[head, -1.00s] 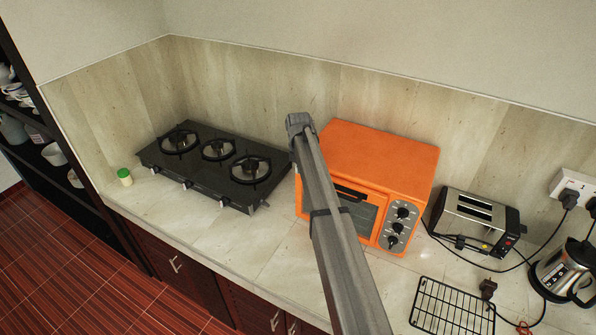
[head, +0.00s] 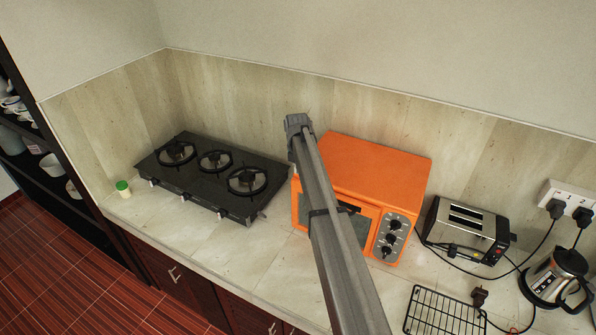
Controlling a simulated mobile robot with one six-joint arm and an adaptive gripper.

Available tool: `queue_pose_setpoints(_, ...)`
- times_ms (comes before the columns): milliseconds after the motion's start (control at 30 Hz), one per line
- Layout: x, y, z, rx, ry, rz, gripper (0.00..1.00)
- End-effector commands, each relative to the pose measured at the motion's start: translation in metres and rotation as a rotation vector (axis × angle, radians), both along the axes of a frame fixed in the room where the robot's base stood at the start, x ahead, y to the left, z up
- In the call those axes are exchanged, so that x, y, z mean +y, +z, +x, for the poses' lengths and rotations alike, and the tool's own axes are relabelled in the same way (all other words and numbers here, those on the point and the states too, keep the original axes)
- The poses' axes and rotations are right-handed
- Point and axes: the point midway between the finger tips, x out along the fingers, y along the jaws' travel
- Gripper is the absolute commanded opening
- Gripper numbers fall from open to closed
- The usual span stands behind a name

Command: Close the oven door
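The orange oven (head: 385,168) stands on the stone counter, right of the hob. Its door (head: 359,224), with a dark window and a dark handle, faces the front edge. The door looks upright, at or close to the oven's front; I cannot tell whether it is fully shut. My grey arm crosses in front of the oven and hides the middle and left of the door.
A black hob (head: 200,190) and a green-capped jar (head: 123,189) are on the left. A toaster (head: 467,230), a kettle (head: 557,276) and a wire rack (head: 445,312) are on the right. Cables run from a wall socket (head: 567,197). The counter before the hob is clear.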

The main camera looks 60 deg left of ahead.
Motion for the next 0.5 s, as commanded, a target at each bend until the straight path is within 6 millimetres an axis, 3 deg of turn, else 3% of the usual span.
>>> queue_pose_setpoints(500, 0.002, 0.043, 0.011, 0.005, -0.006, -0.005, 0.0)
